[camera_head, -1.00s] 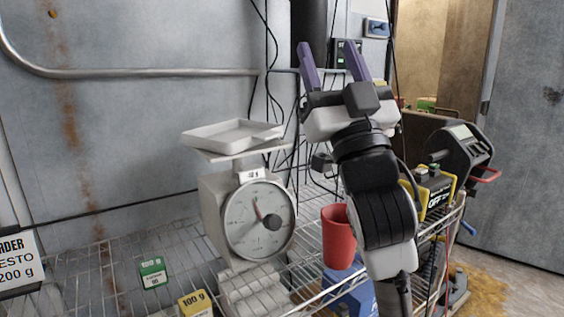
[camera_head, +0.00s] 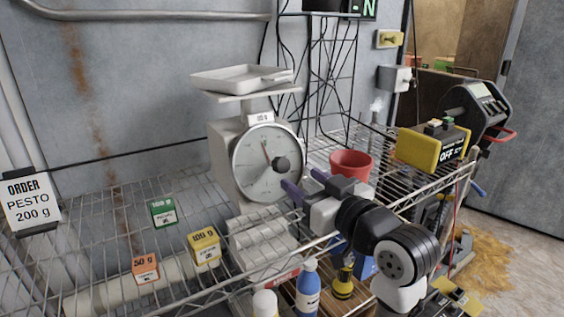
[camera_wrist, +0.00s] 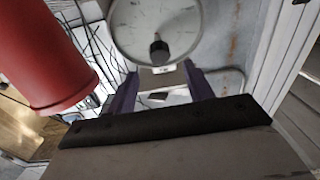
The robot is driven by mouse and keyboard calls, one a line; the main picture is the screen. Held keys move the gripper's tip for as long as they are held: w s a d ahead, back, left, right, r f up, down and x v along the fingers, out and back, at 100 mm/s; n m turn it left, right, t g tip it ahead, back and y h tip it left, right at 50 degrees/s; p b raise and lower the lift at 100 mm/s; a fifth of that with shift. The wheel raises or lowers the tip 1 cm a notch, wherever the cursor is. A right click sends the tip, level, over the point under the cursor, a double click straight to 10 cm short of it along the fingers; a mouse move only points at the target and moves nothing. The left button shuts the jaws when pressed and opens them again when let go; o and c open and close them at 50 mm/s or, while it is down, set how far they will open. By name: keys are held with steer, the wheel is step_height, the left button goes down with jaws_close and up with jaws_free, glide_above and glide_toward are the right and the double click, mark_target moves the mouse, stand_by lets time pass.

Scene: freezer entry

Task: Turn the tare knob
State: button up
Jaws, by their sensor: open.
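The white dial scale (camera_head: 226,155) stands on the wire shelf, with a flat white pan (camera_head: 240,78) on top. Its dark round tare knob (camera_head: 282,163) sticks out of the dial face (camera_head: 252,178). My gripper (camera_head: 303,183) is open and empty, its purple fingers pointing at the dial just below and right of the knob. In the wrist view the knob (camera_wrist: 159,52) shows beyond the fingertips of my gripper (camera_wrist: 160,80), roughly centred between them. No contact shows. The red needle points up and a little left.
A red cup (camera_head: 351,165) stands right of the scale, close to my gripper. Boxes marked 100 g (camera_head: 204,246) and 50 g (camera_head: 145,268), a green box (camera_head: 163,213) and an order sign (camera_head: 30,205) are at left. A blue bottle (camera_head: 308,290) stands below.

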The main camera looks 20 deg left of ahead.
mark_target(284, 166)
steer(key=p+x, duration=0.1)
steer(key=x, duration=0.7)
steer(key=shift+w+a, duration=0.15)
steer(key=shift+a, duration=0.05)
steer(key=c, duration=1)
steer(key=shift+o, duration=0.2)
steer(key=shift+r+m+p, duration=0.1)
steer(key=shift+m+p, duration=0.3)
steer(key=shift+p, duration=0.05)
